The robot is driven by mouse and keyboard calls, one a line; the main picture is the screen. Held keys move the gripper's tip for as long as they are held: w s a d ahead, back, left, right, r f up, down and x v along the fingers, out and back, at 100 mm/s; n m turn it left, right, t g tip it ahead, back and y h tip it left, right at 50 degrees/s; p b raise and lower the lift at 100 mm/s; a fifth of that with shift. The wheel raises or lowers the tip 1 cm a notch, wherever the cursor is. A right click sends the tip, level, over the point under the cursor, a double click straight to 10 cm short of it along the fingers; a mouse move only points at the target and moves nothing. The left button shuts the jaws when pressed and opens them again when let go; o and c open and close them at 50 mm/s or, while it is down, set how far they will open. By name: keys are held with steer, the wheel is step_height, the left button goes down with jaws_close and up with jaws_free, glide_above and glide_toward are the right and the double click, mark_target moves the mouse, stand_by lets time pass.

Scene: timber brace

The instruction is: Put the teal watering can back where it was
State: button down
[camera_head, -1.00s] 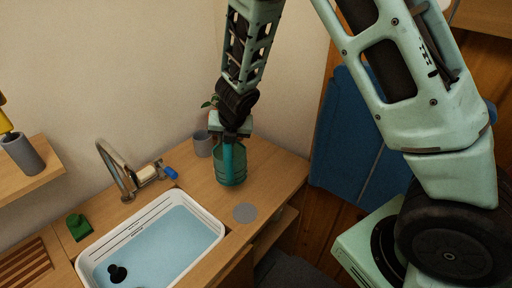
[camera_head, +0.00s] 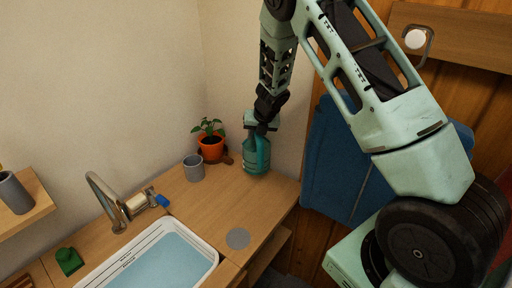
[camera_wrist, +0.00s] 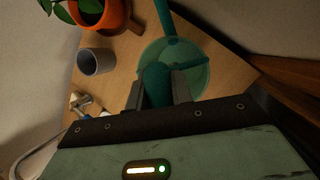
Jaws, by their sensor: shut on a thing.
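The teal watering can (camera_head: 255,158) is upright at the back right of the wooden counter (camera_head: 215,205), near its right edge. In the wrist view the can (camera_wrist: 190,62) shows its round body, with its spout pointing away. My gripper (camera_head: 262,128) is above the can, and in the wrist view my gripper (camera_wrist: 161,90) is shut on the can's handle. The can's base looks at or very near the counter; I cannot tell if it touches. A flat grey disc (camera_head: 238,238) lies bare on the counter nearer the front.
An orange potted plant (camera_head: 210,146) stands just left of the can, with a grey cup (camera_head: 194,168) in front of it. A tap (camera_head: 108,200) and a white basin of water (camera_head: 170,262) are at the left. A blue cloth (camera_head: 338,160) hangs at the right.

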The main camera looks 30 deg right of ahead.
mark_target(255, 150)
step_height(255, 150, down, 7)
steer(key=b, duration=0.3)
steer(key=shift+r, duration=0.2)
steer(key=shift+d+f, duration=0.15)
steer(key=shift+f, duration=0.1)
steer(key=c, duration=1.2)
jaws_free()
steer(key=shift+c, duration=0.2)
